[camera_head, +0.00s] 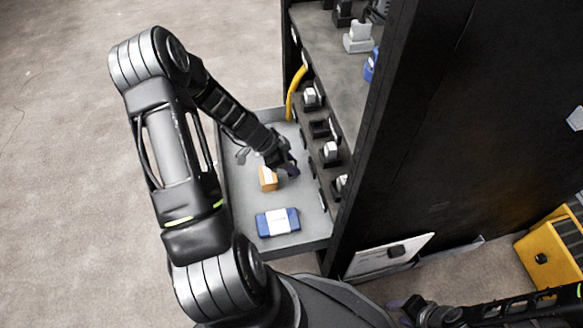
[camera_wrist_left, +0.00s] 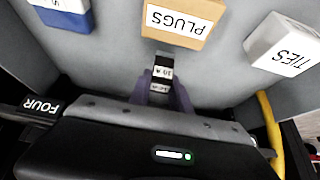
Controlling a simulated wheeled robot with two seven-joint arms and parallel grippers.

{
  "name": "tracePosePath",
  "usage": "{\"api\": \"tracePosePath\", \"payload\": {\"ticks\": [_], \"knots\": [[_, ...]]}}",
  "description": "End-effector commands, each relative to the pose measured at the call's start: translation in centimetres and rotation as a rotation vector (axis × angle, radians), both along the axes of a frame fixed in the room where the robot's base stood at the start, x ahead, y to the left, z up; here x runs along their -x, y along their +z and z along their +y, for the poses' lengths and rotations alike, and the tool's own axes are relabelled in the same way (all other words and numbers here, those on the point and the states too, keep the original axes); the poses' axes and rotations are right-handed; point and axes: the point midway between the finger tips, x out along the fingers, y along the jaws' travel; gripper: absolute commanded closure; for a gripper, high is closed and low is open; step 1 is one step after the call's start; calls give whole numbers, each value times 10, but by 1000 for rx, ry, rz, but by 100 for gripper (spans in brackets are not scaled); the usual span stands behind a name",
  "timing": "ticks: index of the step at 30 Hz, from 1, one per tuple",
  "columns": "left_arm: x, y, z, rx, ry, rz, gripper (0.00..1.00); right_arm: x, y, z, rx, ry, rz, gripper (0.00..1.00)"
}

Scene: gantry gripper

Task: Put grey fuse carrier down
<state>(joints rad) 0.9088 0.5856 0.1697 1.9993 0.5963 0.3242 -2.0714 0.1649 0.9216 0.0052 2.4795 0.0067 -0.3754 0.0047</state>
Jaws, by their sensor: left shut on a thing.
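My left gripper (camera_head: 288,168) is over the grey tray (camera_head: 308,240) beside the black rack. In the left wrist view its purple fingers (camera_wrist_left: 163,92) are shut on a small fuse carrier (camera_wrist_left: 162,72) with white labels, one of which seems to read 30 A. The carrier is between the fingertips, in front of the tan PLUGS box; I cannot tell whether it touches the tray. The head view does not show it clearly. My right gripper (camera_head: 408,308) is low at the bottom right, and its fingers are too unclear to judge.
The tray holds a tan PLUGS box (camera_head: 268,179), a blue box (camera_head: 278,222) and a white TIES box (camera_wrist_left: 283,45). The rack's row holds light carriers (camera_head: 331,151), with a dark gap (camera_head: 320,128) between. A yellow cable (camera_head: 295,92) hangs by the rack. A yellow case (camera_head: 550,255) stands far right.

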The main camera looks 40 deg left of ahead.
Motion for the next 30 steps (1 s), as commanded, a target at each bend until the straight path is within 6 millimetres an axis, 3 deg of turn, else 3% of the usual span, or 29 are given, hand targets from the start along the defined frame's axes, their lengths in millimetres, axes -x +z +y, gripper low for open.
{"api": "tracePosePath", "payload": {"ticks": [3,16,17,18,24,30], "knots": [[0,-14,1,0,1,0,100,-1,-6,0,1,-1,-3,64],[0,-17,1,-2,0,-1,100,-2,-11,0,1,-2,-5,64],[0,-17,1,-2,0,-1,75,-2,-11,0,1,-3,-4,64],[0,-16,0,-1,0,-1,72,-2,-10,0,1,-2,-5,64],[0,-16,0,-1,0,-1,56,-2,-10,0,1,-2,-5,64],[0,-16,1,-1,0,-1,54,-2,-10,0,1,-2,-5,64]]}}
